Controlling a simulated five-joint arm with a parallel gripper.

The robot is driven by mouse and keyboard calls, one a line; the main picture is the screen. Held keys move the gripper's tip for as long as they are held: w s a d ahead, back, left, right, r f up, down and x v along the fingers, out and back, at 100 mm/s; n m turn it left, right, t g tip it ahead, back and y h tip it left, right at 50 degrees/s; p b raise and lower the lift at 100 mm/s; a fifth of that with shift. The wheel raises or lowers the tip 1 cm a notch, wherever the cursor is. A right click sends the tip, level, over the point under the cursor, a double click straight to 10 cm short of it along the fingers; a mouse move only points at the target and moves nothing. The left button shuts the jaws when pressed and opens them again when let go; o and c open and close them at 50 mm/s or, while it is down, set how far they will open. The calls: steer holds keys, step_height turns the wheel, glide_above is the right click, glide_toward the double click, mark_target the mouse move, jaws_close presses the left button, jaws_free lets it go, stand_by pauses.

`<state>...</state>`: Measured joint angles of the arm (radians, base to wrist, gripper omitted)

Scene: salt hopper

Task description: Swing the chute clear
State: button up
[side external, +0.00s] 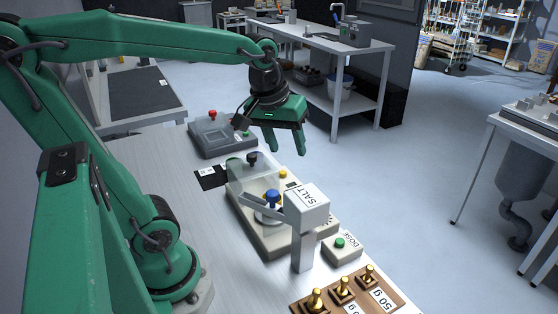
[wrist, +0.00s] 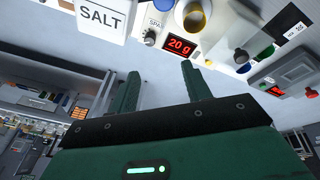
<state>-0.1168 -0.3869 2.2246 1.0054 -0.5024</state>
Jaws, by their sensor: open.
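The white hopper box marked SALT (side external: 306,207) stands on a post at the front of the scale (side external: 285,238). A grey chute (side external: 258,207) reaches left from it over the scale's pan area. A blue knob (side external: 272,195) shows just by the chute; whether it is fixed to it I cannot tell. My gripper (side external: 288,153) is open and empty, above and behind the scale, apart from the chute. In the wrist view my gripper's fingers (wrist: 160,68) are spread with nothing between them. The hopper (wrist: 102,18) and a red "20 g" display (wrist: 180,46) show beyond them.
A clear cover with a black knob (side external: 252,158) stands at the scale's back left. A DOSE box (side external: 342,248) with a green button sits to the hopper's right. Brass weights on a wooden block (side external: 330,304) are in front. A grey device (side external: 222,137) with a red button stands behind.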

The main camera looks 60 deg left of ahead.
steer(key=w+a+f+n+g, duration=0.3)
steer(key=w+a+f+n, duration=0.2)
steer(key=w+a+n, duration=0.5)
step_height(320, 180, down, 10)
steer(key=d+n, duration=0.1)
steer(key=shift+d, duration=0.2)
stand_by(0.9)
steer(key=shift+r, duration=0.2)
steer(key=c, duration=0.9)
steer(key=shift+s+r+m+g, duration=0.1)
steer(key=shift+r+m+g, duration=0.2)
steer(key=shift+m, duration=0.1)
jaws_close()
steer(key=s+d+r+m+g+h, duration=0.1)
steer(key=s+d+r+m+g, duration=0.1)
steer(key=s+r+m, duration=0.5)
steer(key=shift+s+r+m, duration=0.3)
steer(key=shift+r+m, duration=1.8)
steer(key=shift+r, duration=0.2)
